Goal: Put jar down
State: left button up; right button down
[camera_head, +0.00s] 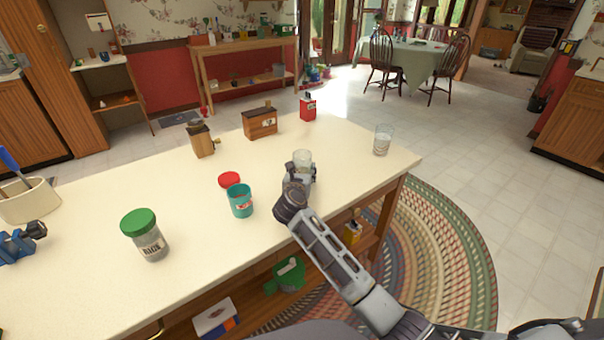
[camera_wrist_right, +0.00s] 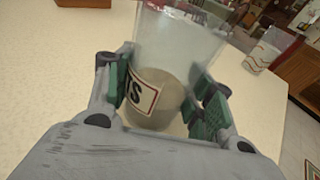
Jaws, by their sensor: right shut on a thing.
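A clear glass jar (camera_head: 303,159) with a label ending in "TS" is between the fingers of my right gripper (camera_head: 299,174). In the right wrist view the jar (camera_wrist_right: 180,45) stands roughly upright, with pale beige contents low inside. The green-padded fingers of the right gripper (camera_wrist_right: 161,95) are closed on its two sides. The jar is over the right part of the cream counter (camera_head: 340,180). Its base is hidden by the gripper, so I cannot tell whether it touches the top. My left gripper is not in view.
A glass (camera_head: 382,140) stands at the right. A wooden grinder (camera_head: 201,140), wooden box (camera_head: 260,123) and red tin (camera_head: 308,107) line the far edge.

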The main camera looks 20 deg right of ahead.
jog(key=shift+f, duration=0.15)
jog(key=shift+f, duration=0.1)
jog(key=c, duration=0.9)
grip_release()
jog(key=o, duration=0.3)
jog(key=shift+o, duration=0.2)
